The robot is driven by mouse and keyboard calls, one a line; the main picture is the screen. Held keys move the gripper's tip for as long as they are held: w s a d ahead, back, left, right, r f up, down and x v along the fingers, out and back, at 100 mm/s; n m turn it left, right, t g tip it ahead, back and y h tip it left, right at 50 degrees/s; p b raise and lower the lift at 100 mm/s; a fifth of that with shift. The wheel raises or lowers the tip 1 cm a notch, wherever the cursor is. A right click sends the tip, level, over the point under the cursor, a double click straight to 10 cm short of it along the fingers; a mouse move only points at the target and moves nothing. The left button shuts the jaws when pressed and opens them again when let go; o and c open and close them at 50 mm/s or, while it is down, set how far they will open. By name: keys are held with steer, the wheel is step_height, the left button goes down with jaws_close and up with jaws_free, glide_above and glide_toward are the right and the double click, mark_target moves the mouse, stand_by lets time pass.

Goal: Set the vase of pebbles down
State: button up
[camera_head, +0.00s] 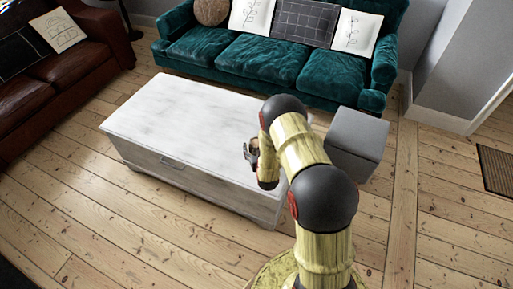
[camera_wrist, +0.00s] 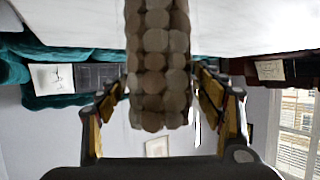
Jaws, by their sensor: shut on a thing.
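The vase of pebbles (camera_wrist: 158,60), a column of rounded grey-brown stones, stands between the two fingers of my gripper (camera_wrist: 162,82) in the wrist view. The fingers are shut on it from both sides. That view is upside down, and the vase runs out of the top edge over a white surface (camera_wrist: 255,25). Whether it touches that surface cannot be told. In the head view my gripper (camera_head: 251,155) is over the right part of the white chest-like table (camera_head: 180,120). The vase cannot be made out there, hidden by the gripper and arm.
The tabletop left of my gripper is bare. A grey cube-shaped stool (camera_head: 358,138) stands close to the table's right end. A teal sofa (camera_head: 270,65) is behind the table and a brown leather sofa (camera_head: 70,65) is at the left. Floorboards in front are clear.

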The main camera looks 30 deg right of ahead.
steer(key=shift+w, duration=0.15)
steer(key=o, duration=2.1)
steer(key=shift+f, duration=0.1)
